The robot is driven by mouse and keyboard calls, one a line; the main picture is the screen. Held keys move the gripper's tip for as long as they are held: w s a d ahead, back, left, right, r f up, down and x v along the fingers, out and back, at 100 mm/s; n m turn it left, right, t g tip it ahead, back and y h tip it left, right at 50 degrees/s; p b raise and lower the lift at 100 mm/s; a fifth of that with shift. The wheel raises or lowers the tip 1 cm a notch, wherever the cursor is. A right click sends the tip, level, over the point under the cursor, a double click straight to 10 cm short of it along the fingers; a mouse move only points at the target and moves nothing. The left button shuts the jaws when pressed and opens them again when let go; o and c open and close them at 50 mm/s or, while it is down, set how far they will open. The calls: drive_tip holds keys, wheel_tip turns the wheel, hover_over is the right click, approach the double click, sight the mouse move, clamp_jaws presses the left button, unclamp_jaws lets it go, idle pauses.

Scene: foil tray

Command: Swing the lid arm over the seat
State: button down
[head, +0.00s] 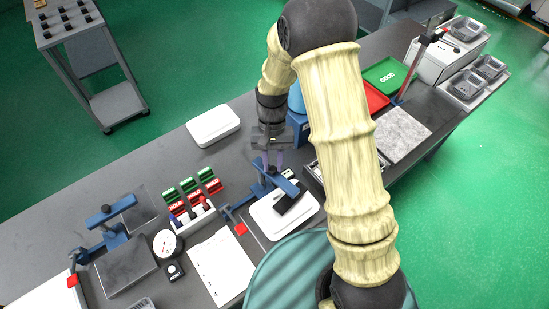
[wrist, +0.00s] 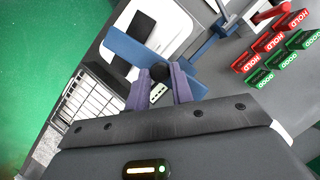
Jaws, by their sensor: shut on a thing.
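The lid arm (head: 277,179) is a blue bar on a blue post beside a white scale-like body (head: 268,222). In the wrist view the blue bar (wrist: 126,47) runs across the picture, with a dark round knob (wrist: 160,71) on it. My gripper (head: 268,162) is above the bar, and its purple fingers (wrist: 160,80) are shut on the knob from both sides. A black piece (head: 293,199) lies on the white body, partly under the bar; it also shows in the wrist view (wrist: 140,27). I cannot tell exactly where the seat is.
Red and green HOLD and GOOD blocks (head: 194,188) stand left of the lid arm. A second blue-armed fixture (head: 106,215) and a round dial (head: 165,243) are farther left. A wire rack (wrist: 87,103) is close beside my gripper. A white box (head: 213,125) stands behind.

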drive_tip(key=shift+s+a+r+m+y, duration=0.1)
drive_tip(key=shift+s+a+m+y, duration=0.15)
drive_tip(key=shift+m+y, duration=0.45)
drive_tip(key=shift+a+m, duration=0.1)
drive_tip(key=shift+m, duration=0.2)
drive_tip(key=c, duration=1.2)
unclamp_jaws()
drive_tip(key=b+v, duration=0.3)
drive_tip(key=v, duration=1.4)
drive_tip(key=shift+a+r, duration=0.25)
